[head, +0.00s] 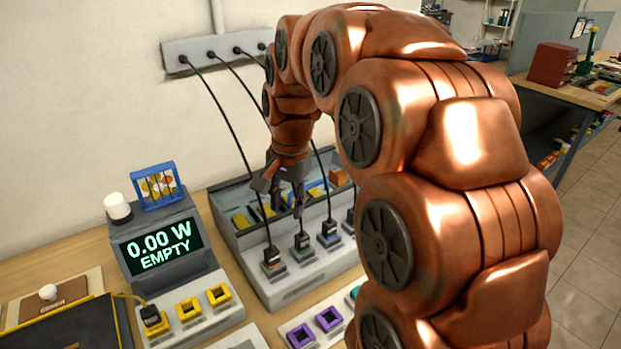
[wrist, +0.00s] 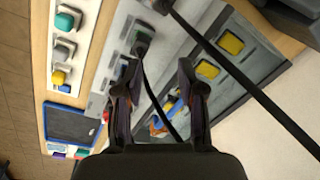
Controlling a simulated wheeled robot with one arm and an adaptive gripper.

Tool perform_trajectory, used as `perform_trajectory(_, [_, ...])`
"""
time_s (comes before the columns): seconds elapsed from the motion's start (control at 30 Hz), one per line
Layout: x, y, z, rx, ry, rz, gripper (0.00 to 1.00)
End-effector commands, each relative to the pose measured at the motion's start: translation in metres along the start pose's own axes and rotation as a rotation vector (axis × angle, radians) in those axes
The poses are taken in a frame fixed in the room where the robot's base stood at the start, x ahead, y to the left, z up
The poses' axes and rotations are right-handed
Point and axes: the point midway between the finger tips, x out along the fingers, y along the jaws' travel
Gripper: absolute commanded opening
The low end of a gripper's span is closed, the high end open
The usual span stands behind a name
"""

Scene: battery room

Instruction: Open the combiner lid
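A brown lid (head: 62,306) with a small white knob (head: 48,292) lies flat at the far left of the bench in the head view. My gripper (head: 285,192) is far to the right, over the grey rack with the plugs. In the wrist view my gripper (wrist: 158,82) has its two fingers apart, with a black cable showing between and beyond them. The lid is not in the wrist view.
The grey plug rack (head: 296,292) holds several plugs with black cables running up to a wall strip (head: 212,48). A display unit (head: 160,250) reading "0.00 W EMPTY" stands between the lid and my gripper. A white cylinder (head: 117,207) stands on it.

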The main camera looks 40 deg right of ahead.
Motion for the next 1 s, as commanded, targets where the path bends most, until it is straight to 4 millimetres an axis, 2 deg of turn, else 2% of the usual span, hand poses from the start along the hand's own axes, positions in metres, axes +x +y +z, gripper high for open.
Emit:
perform_trajectory(0.03, [-0.005, -0.005, -0.025, 0.088, 0.013, -0.016, 0.39])
perform_trajectory(0.2, [-0.018, -0.008, -0.090, 0.352, 0.046, -0.062, 0.39])
perform_trajectory(0.3, [-0.022, -0.007, -0.117, 0.460, 0.058, -0.081, 0.39])
perform_trajectory(0.4, [-0.026, -0.005, -0.132, 0.526, 0.066, -0.093, 0.39])
perform_trajectory(0.53, [-0.025, -0.004, -0.141, 0.561, 0.071, -0.100, 0.39])
perform_trajectory(0.67, [-0.015, -0.004, -0.142, 0.563, 0.069, -0.098, 0.39])
perform_trajectory(1.0, [0.029, -0.008, -0.145, 0.560, 0.068, -0.097, 0.39])
